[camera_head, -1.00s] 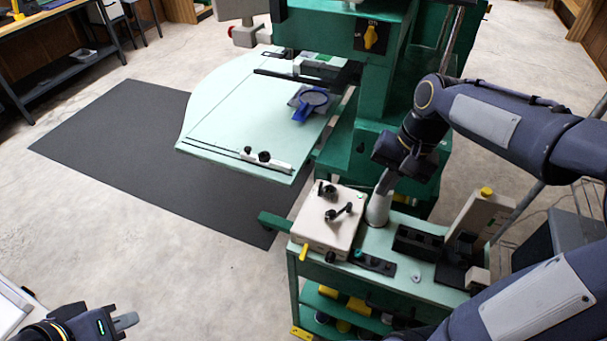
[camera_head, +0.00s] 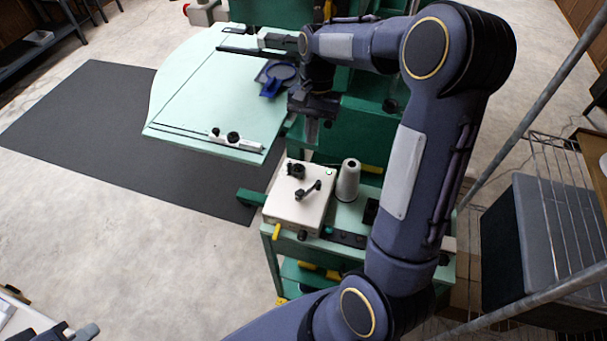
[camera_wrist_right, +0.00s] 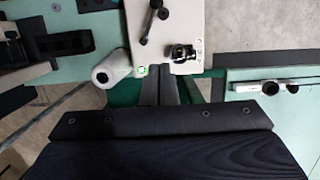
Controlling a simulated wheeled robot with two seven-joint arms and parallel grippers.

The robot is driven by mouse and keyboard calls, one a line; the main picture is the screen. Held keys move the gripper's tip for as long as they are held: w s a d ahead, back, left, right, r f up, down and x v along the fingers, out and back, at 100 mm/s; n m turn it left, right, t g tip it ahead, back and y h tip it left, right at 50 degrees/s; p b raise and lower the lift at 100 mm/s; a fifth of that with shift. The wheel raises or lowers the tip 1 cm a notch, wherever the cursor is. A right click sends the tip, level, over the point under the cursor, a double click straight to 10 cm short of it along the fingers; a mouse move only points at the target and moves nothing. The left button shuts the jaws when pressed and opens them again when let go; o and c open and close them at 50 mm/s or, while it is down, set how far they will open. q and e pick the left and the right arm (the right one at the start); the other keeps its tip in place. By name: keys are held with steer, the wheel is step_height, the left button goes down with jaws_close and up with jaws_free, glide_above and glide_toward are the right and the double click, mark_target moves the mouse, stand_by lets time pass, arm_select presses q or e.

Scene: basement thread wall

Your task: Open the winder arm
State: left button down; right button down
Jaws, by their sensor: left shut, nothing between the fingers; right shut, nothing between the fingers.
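The winder, a beige box (camera_head: 290,212) with black parts on top, sits on the green cart. Its black lever (camera_head: 309,190) lies across the top, with a small black round fitting (camera_head: 296,170) behind it. The wrist view shows the lever (camera_wrist_right: 150,20) and fitting (camera_wrist_right: 181,53) too; I cannot tell which is the winder arm. My left gripper (camera_head: 84,333) is shut and empty at bottom left.
A white thread cone (camera_head: 347,180) stands right of the box. The green machine's pale table (camera_head: 195,95) with a blue hoop (camera_head: 276,78) lies behind. My right arm hides much of the cart's right side. A wire rack (camera_head: 560,200) stands at right.

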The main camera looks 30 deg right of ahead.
steer(key=p, duration=0.1)
glide_toward(308, 192)
steer(key=w+f, duration=0.1)
steer(key=f, duration=0.1)
steer(key=w+d+f, duration=0.1)
steer(key=shift+w+f, duration=0.15)
steer(key=shift+f, duration=0.25)
steer(key=shift+s+a+f+p, duration=0.25)
steer(key=shift+s+a+p, duration=0.35)
steer(key=shift+s+a, duration=0.55)
steer(key=shift+a+f, duration=0.2)
steer(key=shift+a, duration=0.1)
steer(key=shift+s+n, duration=0.55)
steer(key=shift+n, duration=0.65)
steer(key=shift+s+d+n+g+h+b, duration=0.15)
steer(key=shift+n+h+b, duration=0.1)
steer(key=shift+n, duration=0.25)
steer(key=shift+s+a+n+g+h+b, duration=0.15)
steer(key=shift+s+n+b, duration=0.1)
steer(key=shift+n, duration=0.25)
steer(key=shift+d, duration=0.15)
steer(key=shift+w, duration=0.15)
steer(key=shift+w, duration=0.6)
